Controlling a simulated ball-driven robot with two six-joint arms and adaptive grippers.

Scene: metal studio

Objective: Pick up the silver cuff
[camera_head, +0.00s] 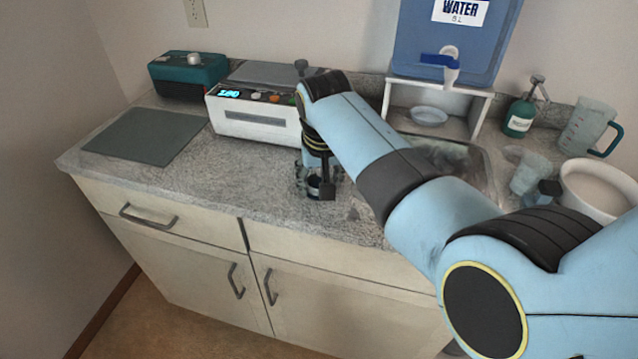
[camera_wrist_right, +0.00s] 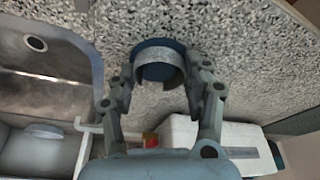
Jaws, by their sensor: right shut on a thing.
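The silver cuff (camera_wrist_right: 158,72) is a short, curved metal band that sits between the fingers of my right gripper in the right wrist view. A dark blue round thing (camera_wrist_right: 160,46) shows at its upper rim; I cannot tell whether it is part of the cuff. My right gripper (camera_wrist_right: 160,78) points down at the counter, shut on the cuff with a finger on each side. In the head view, my right gripper (camera_head: 318,180) is low over the counter near its front edge, and the cuff is mostly hidden by the fingers. My left gripper is not in view.
A white device with a lit display (camera_head: 255,118) stands behind the gripper. A teal box (camera_head: 188,78) and dark mat (camera_head: 146,137) are at left. A blue water tank (camera_head: 440,45) on a white stand, sink, green bottle, jug and white bowl (camera_head: 600,185) are at right.

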